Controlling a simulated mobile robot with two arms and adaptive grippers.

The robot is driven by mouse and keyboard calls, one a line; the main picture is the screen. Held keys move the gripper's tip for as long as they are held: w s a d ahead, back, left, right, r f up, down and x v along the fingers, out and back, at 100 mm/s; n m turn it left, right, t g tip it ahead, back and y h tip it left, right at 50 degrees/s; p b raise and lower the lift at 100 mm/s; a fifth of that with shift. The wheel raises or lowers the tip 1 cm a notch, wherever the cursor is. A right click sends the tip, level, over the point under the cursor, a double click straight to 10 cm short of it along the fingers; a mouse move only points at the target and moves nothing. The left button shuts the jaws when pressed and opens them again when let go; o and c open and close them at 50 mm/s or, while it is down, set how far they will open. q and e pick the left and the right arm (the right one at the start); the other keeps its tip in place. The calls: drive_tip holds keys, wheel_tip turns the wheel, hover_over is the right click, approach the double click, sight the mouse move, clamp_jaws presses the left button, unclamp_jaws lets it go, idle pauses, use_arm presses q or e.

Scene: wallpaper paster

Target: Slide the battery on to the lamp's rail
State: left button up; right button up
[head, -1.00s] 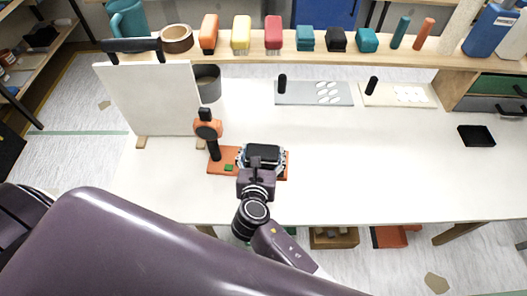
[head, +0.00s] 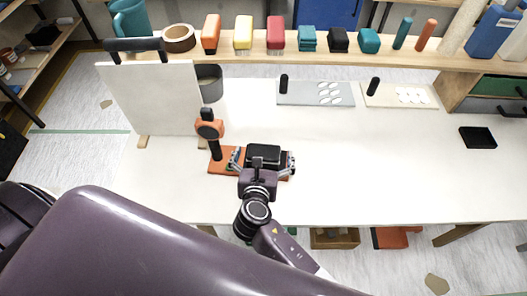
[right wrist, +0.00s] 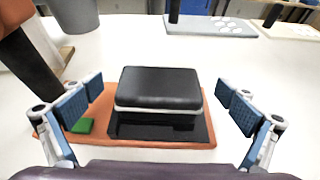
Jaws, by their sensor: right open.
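The battery, a black block with a pale band round its lower edge (right wrist: 160,88), sits over a glossy black patch on an orange base (right wrist: 190,143). It also shows in the head view (head: 264,154). The lamp (head: 209,130), with an orange head and dark post, stands at the left of this base. I cannot make out its rail or tell whether the battery is on one. My right gripper (right wrist: 160,108) is open, its blue-padded fingers apart from the battery on both sides. It also shows in the head view (head: 264,162). My left gripper is not in view.
A green square (right wrist: 82,126) lies on the base beside the battery. A white upright panel (head: 150,98) and grey pot (head: 209,84) stand behind the lamp. Two boards (head: 305,94) (head: 385,92) lie at the back. A black tray (head: 477,137) is far right. The table's middle right is clear.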

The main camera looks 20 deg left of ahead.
sight(278, 157)
drive_tip(key=shift+w+d+r+p, duration=0.1)
drive_tip(key=shift+w+d+p, duration=0.2)
drive_tip(key=shift+d+p, duration=0.6)
drive_tip(key=shift+w+d+p, duration=0.25)
drive_tip(key=shift+d+p, duration=0.2)
drive_tip(key=shift+d, duration=0.7)
drive_tip(key=shift+w+d+p, duration=0.2)
drive_tip(key=shift+d+p, duration=0.15)
drive_tip(key=shift+d, duration=0.3)
drive_tip(key=shift+w+d+p, duration=0.15)
drive_tip(key=shift+d+p, duration=0.2)
drive_tip(key=shift+d, duration=0.3)
